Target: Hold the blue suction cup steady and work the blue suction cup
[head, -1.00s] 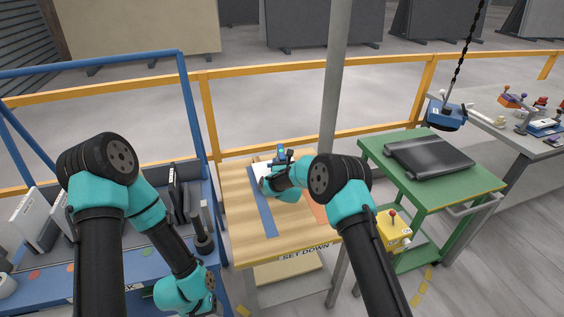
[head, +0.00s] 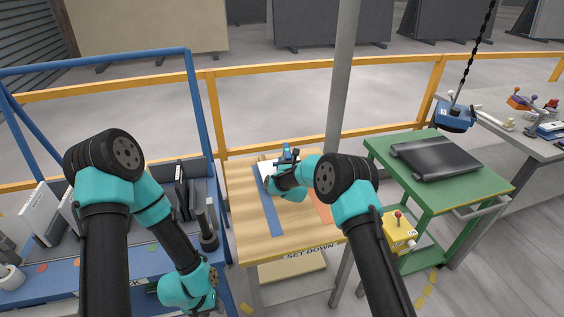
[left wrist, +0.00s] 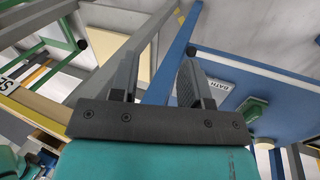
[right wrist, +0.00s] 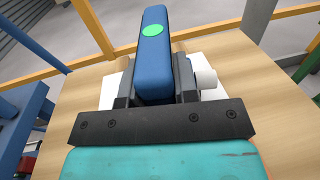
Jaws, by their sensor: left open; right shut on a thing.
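The blue suction cup (right wrist: 154,60) has a blue handle with a green dot and a white knob at its side. In the head view, it (head: 289,151) is at the back of the wooden set-down table, by a white piece. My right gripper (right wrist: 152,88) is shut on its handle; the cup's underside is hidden. My left gripper (left wrist: 158,80) is open and empty, low beside the blue bench; in the head view only its wrist shows clearly at the bottom.
The wooden table (head: 246,215) carries a blue strip (head: 267,205) and an orange patch. A blue bench (head: 60,285) with upright slabs stands left. A green cart (head: 490,185) with a dark slab stands right. A blue device (head: 454,117) hangs from a chain.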

